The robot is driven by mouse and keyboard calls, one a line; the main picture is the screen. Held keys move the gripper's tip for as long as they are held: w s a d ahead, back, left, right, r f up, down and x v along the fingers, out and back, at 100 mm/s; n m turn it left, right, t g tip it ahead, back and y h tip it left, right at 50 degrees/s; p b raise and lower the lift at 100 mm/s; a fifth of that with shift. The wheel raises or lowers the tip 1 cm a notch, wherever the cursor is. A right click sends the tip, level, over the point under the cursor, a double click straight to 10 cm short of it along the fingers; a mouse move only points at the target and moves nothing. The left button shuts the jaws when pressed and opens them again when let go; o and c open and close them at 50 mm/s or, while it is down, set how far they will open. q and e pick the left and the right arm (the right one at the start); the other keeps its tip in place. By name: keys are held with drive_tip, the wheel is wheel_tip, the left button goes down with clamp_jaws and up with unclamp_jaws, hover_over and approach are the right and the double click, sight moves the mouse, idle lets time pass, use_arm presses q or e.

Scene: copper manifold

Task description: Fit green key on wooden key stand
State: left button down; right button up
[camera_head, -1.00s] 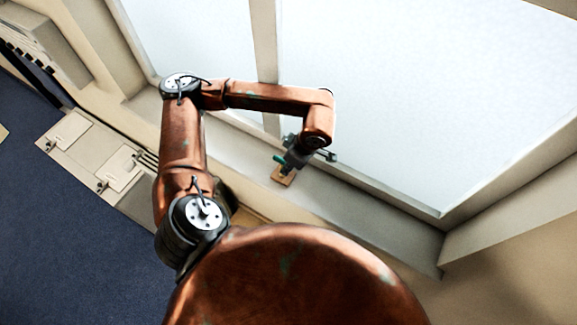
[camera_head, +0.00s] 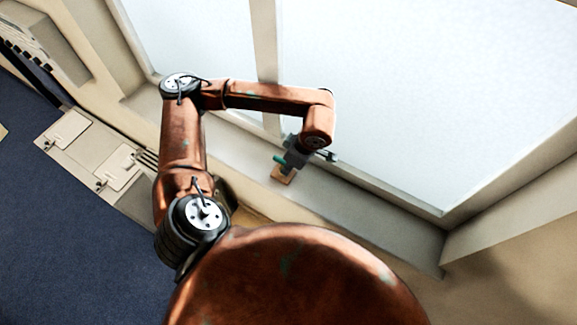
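The wooden key stand (camera_head: 282,177) is a small light-brown block on the window sill, right of the picture's middle post. The green key (camera_head: 280,159) shows as a small green piece just above the stand, at the fingers of my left gripper (camera_head: 288,163). The gripper points down over the stand. The fingertips are small and partly hidden, so I cannot tell whether they grip the key or whether the key touches the stand. My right gripper is not in view.
The window frame (camera_head: 268,60) and glass stand close behind the gripper. The sill (camera_head: 375,215) is clear to the right of the stand. A beige cabinet top (camera_head: 95,160) with small panels lies at the left, above a blue floor (camera_head: 60,235).

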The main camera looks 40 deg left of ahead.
use_arm(q)
drive_tip(key=shift+f+b, duration=0.3)
drive_tip(key=c, duration=1.8)
unclamp_jaws()
drive_tip(key=v, duration=1.2)
